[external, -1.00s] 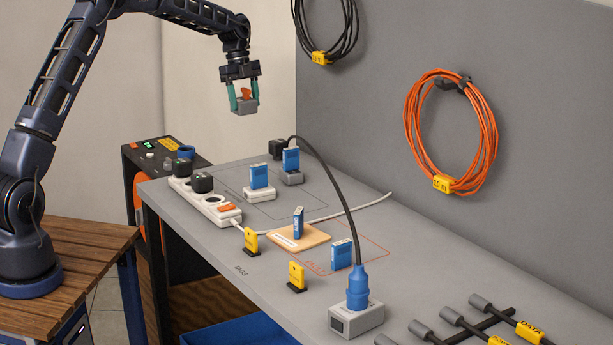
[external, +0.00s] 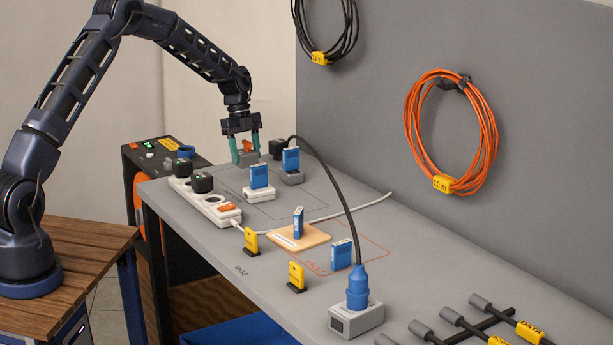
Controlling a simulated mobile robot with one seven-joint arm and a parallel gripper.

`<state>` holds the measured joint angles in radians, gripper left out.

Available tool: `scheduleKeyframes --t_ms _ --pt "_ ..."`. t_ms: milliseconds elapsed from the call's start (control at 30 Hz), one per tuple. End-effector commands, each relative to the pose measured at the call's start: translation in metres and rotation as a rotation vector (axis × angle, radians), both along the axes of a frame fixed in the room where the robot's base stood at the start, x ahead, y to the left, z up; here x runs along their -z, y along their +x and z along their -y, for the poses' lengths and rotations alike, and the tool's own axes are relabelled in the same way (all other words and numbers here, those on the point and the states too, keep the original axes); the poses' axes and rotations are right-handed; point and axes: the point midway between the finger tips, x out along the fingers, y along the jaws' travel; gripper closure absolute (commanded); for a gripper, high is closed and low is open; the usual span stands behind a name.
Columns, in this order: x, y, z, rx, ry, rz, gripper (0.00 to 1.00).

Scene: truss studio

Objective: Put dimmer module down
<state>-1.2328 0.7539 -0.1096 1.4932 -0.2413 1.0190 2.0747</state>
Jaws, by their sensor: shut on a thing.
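My gripper (external: 244,150) points down at the back left of the bench, behind a white block with a blue tag. Its teal fingers are shut on a small grey module with an orange top (external: 247,149), which looks like the dimmer module. The module is low, close to the bench top (external: 350,205). I cannot tell whether its underside touches the bench, as the blue tag partly hides the spot.
A white block with a blue tag (external: 259,180) and a grey block with another (external: 291,165) stand close by. A black plug (external: 278,148) and its cable are just right. A white power strip (external: 205,200) lies left. The grey wall (external: 370,120) stands behind.

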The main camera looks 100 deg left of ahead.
Motion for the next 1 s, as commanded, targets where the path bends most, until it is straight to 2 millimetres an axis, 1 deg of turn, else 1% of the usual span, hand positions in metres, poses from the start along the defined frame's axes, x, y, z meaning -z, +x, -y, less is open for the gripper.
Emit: scheduleKeyframes --t_ms 100,233,667,700,767,800,1000 --pt "0.016 0.0 0.0 -0.001 -0.002 0.0 0.77" --pt "0.033 0.0 0.0 -0.001 -0.002 0.0 0.77" --pt "0.038 0.0 0.0 -0.001 0.0 0.0 0.77" --pt "0.038 0.0 0.0 -0.001 0.0 0.0 0.38" --pt "0.038 0.0 0.0 -0.001 0.0 0.0 0.26" --pt "0.038 0.0 0.0 -0.001 0.0 0.0 0.24" --pt "0.038 0.0 0.0 -0.001 0.0 0.0 0.24"
